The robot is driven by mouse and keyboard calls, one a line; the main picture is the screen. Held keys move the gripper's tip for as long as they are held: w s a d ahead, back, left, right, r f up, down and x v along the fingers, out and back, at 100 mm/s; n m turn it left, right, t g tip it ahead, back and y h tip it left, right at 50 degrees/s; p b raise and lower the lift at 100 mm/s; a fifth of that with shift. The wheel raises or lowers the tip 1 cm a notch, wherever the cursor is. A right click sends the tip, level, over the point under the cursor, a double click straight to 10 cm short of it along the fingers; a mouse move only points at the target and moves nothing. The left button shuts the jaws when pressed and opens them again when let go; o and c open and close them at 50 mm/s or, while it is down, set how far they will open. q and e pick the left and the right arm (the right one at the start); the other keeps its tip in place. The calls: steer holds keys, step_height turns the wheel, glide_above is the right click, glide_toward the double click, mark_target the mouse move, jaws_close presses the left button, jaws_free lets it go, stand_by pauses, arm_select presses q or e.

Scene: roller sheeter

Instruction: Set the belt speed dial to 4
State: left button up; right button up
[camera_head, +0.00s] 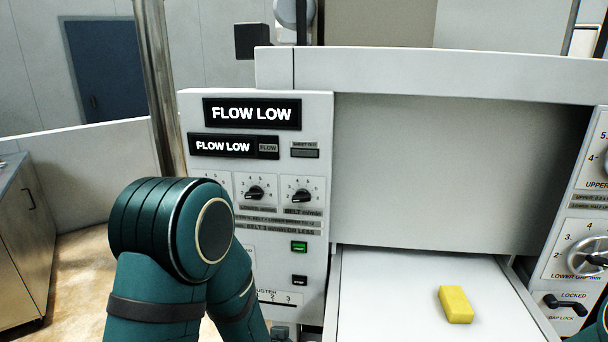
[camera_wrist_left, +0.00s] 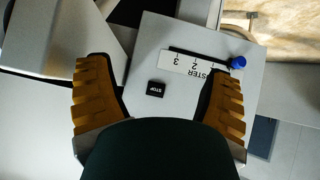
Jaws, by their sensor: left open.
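The belt dial (camera_head: 302,195) is a black knob on a white numbered plate, labelled BELT, on the white control panel (camera_head: 312,250) in the head view. Its exact setting is too small to read. A similar dial (camera_head: 255,192) sits just left of it. My left arm bends in front of the panel's lower left, and its gripper is hidden in the head view. In the left wrist view my left gripper (camera_wrist_left: 158,68) is open and empty, its fingers spread on either side of the black STOP button (camera_wrist_left: 156,89). The belt dial does not show there.
Displays on the panel (camera_head: 252,114) read FLOW LOW. A green button (camera_head: 299,247) sits below the dials. A duster scale (camera_wrist_left: 190,66) and a blue knob (camera_wrist_left: 238,62) are near the left gripper. A yellow block (camera_head: 455,304) lies on the white bed at right.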

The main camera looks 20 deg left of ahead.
arm_select(q)
steer(key=w+r+t+p, duration=0.1)
steer(key=w+r+t, duration=0.3)
steer(key=r, duration=0.9)
steer(key=n+t+y+p, duration=0.2)
steer(key=t, duration=0.2)
glide_toward(301, 200)
steer(key=w, duration=0.3)
steer(key=w+a, duration=0.1)
steer(key=w, duration=0.3)
steer(key=w+p, duration=0.1)
steer(key=w, duration=0.2)
steer(key=shift+w+a+f, duration=0.1)
steer(key=shift+w+a, duration=0.1)
steer(key=shift+w, duration=0.1)
steer(key=c, duration=1.2)
